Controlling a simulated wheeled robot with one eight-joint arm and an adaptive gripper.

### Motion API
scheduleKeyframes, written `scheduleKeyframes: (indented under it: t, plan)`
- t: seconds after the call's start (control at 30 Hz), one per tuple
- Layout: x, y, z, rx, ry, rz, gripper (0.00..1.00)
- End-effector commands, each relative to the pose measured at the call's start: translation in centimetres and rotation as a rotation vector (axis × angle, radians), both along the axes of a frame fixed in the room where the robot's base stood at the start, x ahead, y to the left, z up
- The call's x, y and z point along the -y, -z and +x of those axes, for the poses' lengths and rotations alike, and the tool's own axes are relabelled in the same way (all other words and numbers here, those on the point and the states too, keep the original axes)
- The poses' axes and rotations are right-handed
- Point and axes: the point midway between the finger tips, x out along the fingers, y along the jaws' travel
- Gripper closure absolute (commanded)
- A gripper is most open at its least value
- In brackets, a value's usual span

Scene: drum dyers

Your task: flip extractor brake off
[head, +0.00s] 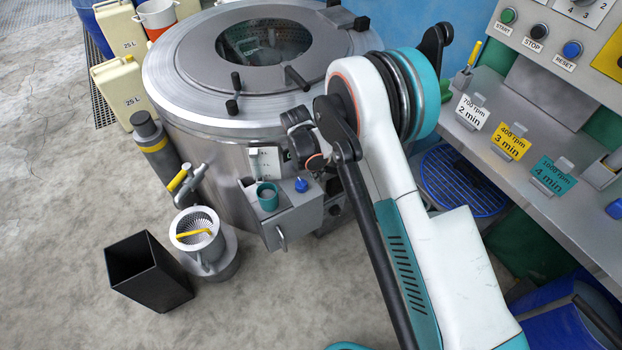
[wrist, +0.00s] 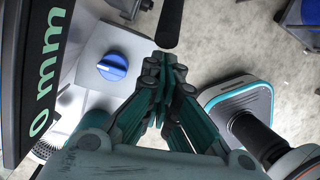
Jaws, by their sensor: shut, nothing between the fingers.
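The small extractor (head: 225,262) with a perforated basket and a yellow bar stands on the floor left of the big steel drum machine. A yellow-handled lever (head: 180,180) rises behind it; I cannot tell for sure that this is the brake. A grey box (head: 297,221) on the drum's front carries a blue knob (head: 301,185) and a short lever (head: 281,239). In the wrist view, the blue knob (wrist: 113,67) is left of my gripper (wrist: 168,72). My gripper is shut and empty, apart from the knob. In the head view my arm mostly hides it.
The big drum (head: 230,160) fills the middle. A black bin (head: 150,275), a dark cylinder (head: 155,145) and jerrycans (head: 125,92) stand to its left. A shelf with coloured cards (head: 511,142) runs along the right. The floor at front left is clear.

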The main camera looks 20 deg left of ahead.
Motion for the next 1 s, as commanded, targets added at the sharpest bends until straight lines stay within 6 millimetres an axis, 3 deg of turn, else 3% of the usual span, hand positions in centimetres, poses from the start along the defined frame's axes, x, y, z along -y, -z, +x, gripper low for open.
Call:
scheduleKeyframes:
  t: [0.17, 0.4, 1.0]
  plan:
    - [1.8, -2.4, 1.9, -0.129, 0.009, 0.11, 1.0]
    - [3.7, -4.6, 4.2, -0.131, 0.004, 0.111, 1.0]
    - [7.7, -6.4, 8.9, -0.129, 0.002, 0.109, 1.0]
